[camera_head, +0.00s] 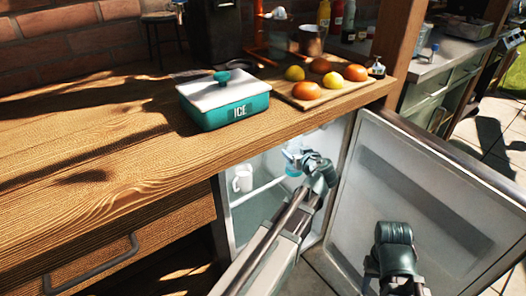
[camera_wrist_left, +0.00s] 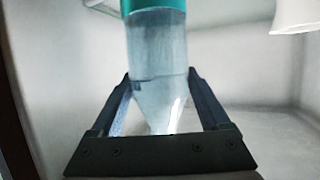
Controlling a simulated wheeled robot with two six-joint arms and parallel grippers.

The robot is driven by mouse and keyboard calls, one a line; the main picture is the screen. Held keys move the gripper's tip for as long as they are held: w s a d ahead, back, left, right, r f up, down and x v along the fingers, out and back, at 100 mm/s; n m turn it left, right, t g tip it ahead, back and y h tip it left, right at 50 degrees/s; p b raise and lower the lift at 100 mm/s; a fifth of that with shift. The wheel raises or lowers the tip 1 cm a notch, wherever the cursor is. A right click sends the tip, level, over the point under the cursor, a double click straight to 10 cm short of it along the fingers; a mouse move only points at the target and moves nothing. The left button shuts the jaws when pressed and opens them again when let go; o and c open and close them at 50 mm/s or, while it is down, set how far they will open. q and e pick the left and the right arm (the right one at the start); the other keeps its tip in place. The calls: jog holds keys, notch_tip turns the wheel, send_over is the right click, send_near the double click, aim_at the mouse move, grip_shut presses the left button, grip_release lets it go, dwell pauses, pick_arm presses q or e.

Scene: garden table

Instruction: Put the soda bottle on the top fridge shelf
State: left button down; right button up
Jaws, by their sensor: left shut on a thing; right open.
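The soda bottle (camera_head: 293,168), clear with a teal part, is inside the open fridge, partly hidden by my left gripper (camera_head: 306,163). In the left wrist view the bottle (camera_wrist_left: 158,60) stands between the two fingers of my left gripper (camera_wrist_left: 160,100), which is shut on it. Its teal part is at the top of that picture and its body narrows downward there. The fridge shelf (camera_head: 262,190) shows left of my arm; whether the bottle touches it cannot be told. My right gripper (camera_head: 393,280) is open and empty at the lower right, in front of the fridge door.
A white mug (camera_head: 242,179) stands on the shelf left of the bottle; a white piece, likely it, shows in the left wrist view (camera_wrist_left: 296,14). The fridge door (camera_head: 415,200) is open to the right. The wooden counter (camera_head: 90,150) overhangs the opening, with a teal ICE box (camera_head: 228,108) on it.

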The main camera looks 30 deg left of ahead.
pick_arm(q)
jog(key=w+a+f+b, duration=0.1)
jog(key=w+a, duration=0.2)
jog(key=a, duration=0.9)
jog(key=shift+w+d+f, duration=0.1)
jog(key=shift+f, duration=0.05)
notch_tip(320, 180, down, 4)
jog(key=b, duration=0.3)
jog(key=shift+r+b, duration=0.2)
jog(key=shift+b, duration=0.15)
jog(key=shift+r, duration=0.15)
grip_release()
